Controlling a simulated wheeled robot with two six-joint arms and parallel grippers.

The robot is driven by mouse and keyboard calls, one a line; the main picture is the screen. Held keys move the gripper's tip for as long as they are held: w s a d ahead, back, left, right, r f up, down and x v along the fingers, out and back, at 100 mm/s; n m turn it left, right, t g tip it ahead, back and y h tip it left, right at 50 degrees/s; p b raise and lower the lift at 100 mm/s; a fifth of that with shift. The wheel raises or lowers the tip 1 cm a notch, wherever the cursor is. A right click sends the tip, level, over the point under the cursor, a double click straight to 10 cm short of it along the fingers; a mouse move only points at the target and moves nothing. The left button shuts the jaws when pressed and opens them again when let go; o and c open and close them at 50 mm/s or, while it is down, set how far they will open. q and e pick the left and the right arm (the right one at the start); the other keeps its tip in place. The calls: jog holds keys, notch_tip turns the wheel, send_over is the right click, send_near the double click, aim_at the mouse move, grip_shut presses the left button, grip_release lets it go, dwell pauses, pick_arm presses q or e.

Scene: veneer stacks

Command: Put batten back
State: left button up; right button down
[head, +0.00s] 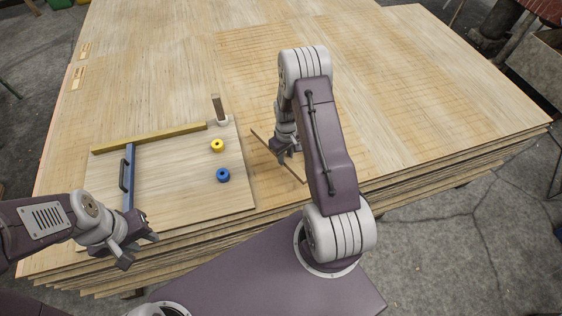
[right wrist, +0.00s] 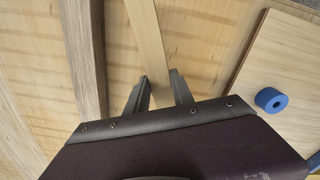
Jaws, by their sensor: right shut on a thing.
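A thin wooden batten (head: 262,142) slants over the stack beside the small board. My right gripper (head: 286,158) is shut on it; the arm hides part of it. In the right wrist view, the pale batten (right wrist: 147,45) runs up between the two fingers (right wrist: 158,92). I cannot tell whether it touches the sheet below. A yellowish batten (head: 150,138) lies along the back of the small board (head: 185,215). My left gripper (head: 139,250) is open and empty at the board's front left.
On the board are a blue bar with a handle (head: 129,180), a yellow ring (head: 217,146), a blue ring (head: 223,175) and an upright wooden peg (head: 218,107). A darker wooden bar (right wrist: 88,50) is left of the held batten. The stack's far right (head: 430,70) is clear.

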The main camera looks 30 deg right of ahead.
jog(key=shift+w+a+f, duration=0.35)
jog(key=shift+w+f, duration=0.1)
jog(key=shift+w, duration=0.2)
notch_tip(320, 180, down, 4)
jog(key=shift+f, duration=0.1)
jog(key=c, duration=1.1)
grip_release()
